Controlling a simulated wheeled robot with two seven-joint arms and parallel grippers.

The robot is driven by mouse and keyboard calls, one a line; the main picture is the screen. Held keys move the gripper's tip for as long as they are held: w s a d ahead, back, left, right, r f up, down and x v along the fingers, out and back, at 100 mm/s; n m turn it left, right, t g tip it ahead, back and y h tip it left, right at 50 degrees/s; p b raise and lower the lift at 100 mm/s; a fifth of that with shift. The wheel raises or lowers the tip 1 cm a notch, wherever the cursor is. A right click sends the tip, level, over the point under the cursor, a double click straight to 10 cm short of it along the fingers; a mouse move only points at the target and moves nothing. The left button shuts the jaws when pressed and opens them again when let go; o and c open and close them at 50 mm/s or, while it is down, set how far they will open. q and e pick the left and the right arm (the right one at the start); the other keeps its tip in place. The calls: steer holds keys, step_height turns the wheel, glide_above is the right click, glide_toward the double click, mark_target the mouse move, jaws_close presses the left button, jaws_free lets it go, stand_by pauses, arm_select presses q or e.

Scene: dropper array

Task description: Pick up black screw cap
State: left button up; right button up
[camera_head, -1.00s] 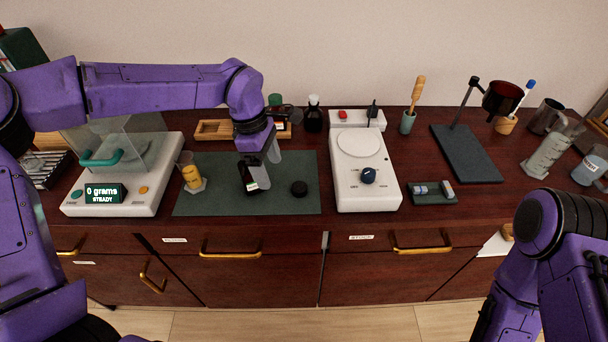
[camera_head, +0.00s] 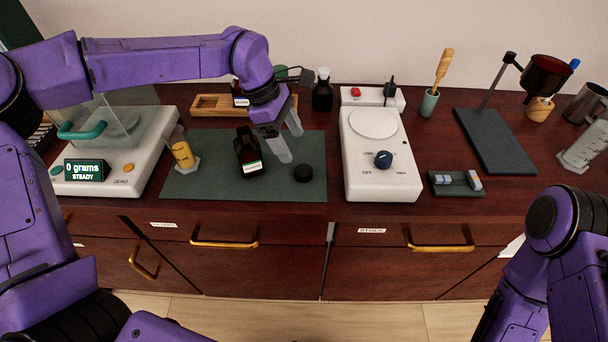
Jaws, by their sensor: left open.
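The black screw cap (camera_head: 303,173) lies on the dark green mat (camera_head: 210,183), right of the brown bottle. The brown bottle (camera_head: 248,155) with a white and green label stands on the mat, and no cap shows on it. My left gripper (camera_head: 292,142) is open and empty. Its fingers point down, above and slightly left of the black screw cap, apart from it. My right arm shows at the lower right, but its gripper is out of view.
A hotplate (camera_head: 378,165) stands right of the mat. A balance (camera_head: 120,165) and a small cylinder of orange liquid (camera_head: 183,154) are on the left. A wooden tray (camera_head: 212,105) and a dark bottle (camera_head: 322,95) stand behind. The mat around the cap is clear.

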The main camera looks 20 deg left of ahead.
mark_target(304, 170)
arm_select(q)
steer(key=p+x, duration=0.1)
steer(key=x, duration=0.2)
steer(key=p+x, duration=0.1)
steer(key=x, duration=0.3)
steer(key=shift+s+f, duration=0.2)
steer(key=shift+f, duration=0.15)
steer(key=shift+d+f, duration=0.2)
steer(key=shift+f, duration=0.1)
steer(key=c, duration=1.1)
